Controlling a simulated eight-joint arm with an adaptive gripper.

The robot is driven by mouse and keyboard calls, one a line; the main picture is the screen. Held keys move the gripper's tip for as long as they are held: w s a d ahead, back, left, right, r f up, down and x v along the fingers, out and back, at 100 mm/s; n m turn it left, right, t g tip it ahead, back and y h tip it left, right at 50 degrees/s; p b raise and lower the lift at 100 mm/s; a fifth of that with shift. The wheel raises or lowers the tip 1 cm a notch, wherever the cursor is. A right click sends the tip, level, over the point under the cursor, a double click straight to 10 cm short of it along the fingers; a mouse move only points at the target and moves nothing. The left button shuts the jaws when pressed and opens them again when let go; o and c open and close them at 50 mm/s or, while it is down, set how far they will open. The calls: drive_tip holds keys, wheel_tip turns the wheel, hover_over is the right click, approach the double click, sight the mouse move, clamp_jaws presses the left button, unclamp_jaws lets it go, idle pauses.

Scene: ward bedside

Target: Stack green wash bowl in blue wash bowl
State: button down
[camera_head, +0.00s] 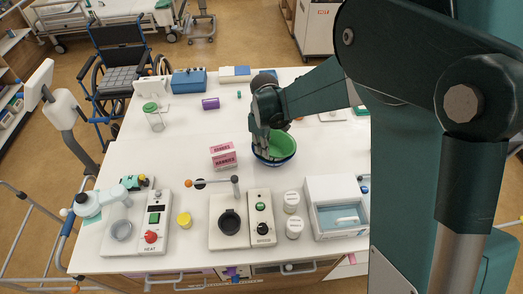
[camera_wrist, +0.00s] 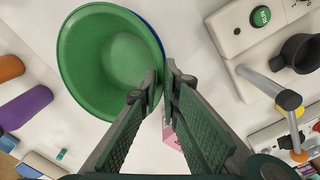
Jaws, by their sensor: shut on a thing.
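The green wash bowl (camera_head: 283,146) sits upright inside the blue wash bowl (camera_head: 272,162) on the white table, with the blue rim showing just below the green one. In the wrist view the green bowl (camera_wrist: 112,62) fills the upper left, and only a thin blue edge (camera_wrist: 152,30) of the lower bowl shows. My gripper (camera_head: 264,146) reaches down at the bowls' left side. In the wrist view its fingers (camera_wrist: 163,82) are closed on the green bowl's rim. How fully the green bowl rests in the blue one is hard to tell.
A pink-and-white box (camera_head: 223,156) stands just left of the bowls. A device with a black cup (camera_head: 230,222), white jars (camera_head: 293,203) and a clear-fronted case (camera_head: 338,208) stand in front. A purple cylinder (camera_head: 210,103) lies behind. Some table right of the bowls is clear.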

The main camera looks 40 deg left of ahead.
drive_tip(key=shift+w+d, duration=0.15)
drive_tip(key=shift+w, duration=0.4)
drive_tip(key=c, duration=2.5)
unclamp_jaws()
drive_tip(key=shift+r, duration=0.1)
wheel_tip(320, 180, up, 12)
drive_tip(key=shift+o, duration=0.4)
